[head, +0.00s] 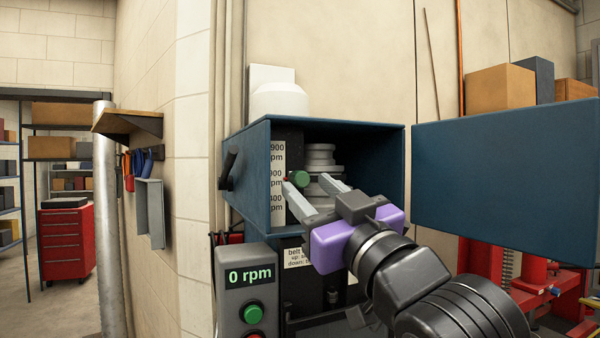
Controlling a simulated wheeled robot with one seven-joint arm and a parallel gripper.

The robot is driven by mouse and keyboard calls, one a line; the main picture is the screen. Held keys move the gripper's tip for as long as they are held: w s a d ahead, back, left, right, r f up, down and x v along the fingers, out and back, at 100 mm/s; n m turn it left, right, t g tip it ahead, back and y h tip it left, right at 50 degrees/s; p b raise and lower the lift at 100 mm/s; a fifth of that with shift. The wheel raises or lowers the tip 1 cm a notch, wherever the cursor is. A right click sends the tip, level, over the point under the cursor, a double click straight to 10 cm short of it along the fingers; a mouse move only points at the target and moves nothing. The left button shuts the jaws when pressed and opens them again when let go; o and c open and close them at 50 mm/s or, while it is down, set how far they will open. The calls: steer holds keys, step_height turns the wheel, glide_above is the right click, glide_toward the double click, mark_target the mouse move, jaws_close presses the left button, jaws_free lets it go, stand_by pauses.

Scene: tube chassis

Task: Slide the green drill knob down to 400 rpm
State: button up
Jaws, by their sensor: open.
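The green knob (298,181) sits inside the open blue drill housing (336,128), beside a white speed scale (277,158) with several rpm labels. It is level with about the middle label; the labels' left digits are partly cut off. My gripper (307,182), with a purple body, reaches into the housing from the lower right. Its two pale fingers are open, and in the picture the knob shows between their tips. I cannot tell whether either finger touches it. Grey stepped pulleys (321,158) stand behind the fingers, partly hidden.
A grey control box (247,300) below reads 0 rpm and has a green button (252,314). The housing's blue cover (505,180) stands swung open at the right, close to my arm. A partly hidden belt label (294,257) is under the housing.

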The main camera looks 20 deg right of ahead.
mark_target(303, 182)
steer(key=shift+p+x, duration=0.6)
steer(key=shift+x, duration=1.5)
steer(key=shift+c, duration=0.5)
jaws_close()
